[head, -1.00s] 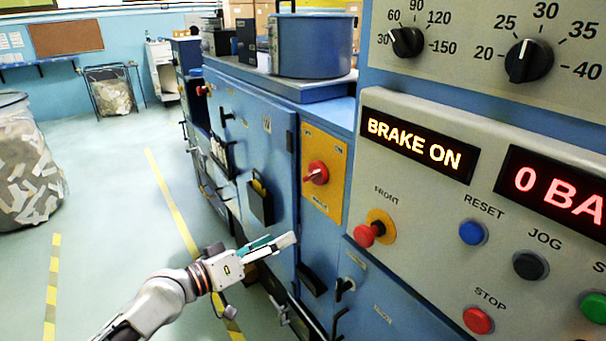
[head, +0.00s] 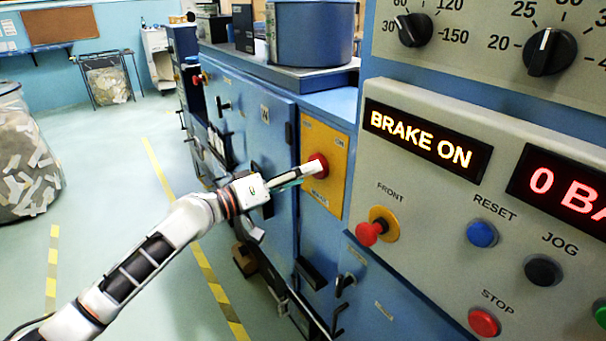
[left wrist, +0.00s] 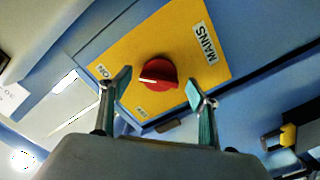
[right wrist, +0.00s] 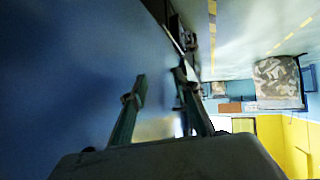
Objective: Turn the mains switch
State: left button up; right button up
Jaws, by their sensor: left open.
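The mains switch is a red rotary knob (head: 318,164) on a yellow plate (head: 338,152) on the blue cabinet's side. In the left wrist view the knob (left wrist: 158,73) has a white line on its face, and the plate (left wrist: 205,80) carries a MAINS label, an ON label and a smaller label too small to read. My left gripper (head: 308,171) is at the knob in the head view. In the left wrist view its open fingers (left wrist: 159,88) lie on either side of the knob's near edge; contact is not clear. My right gripper (right wrist: 159,86) is open and empty beside a blue surface.
A control panel (head: 440,220) with a red FRONT knob (head: 369,233) and several buttons stands right of the switch. A dark handle (head: 311,274) sticks out below it.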

pick_arm(q)
jog(key=shift+w+d, duration=0.15)
jog(key=shift+d, duration=0.05)
jog(key=c, duration=1.1)
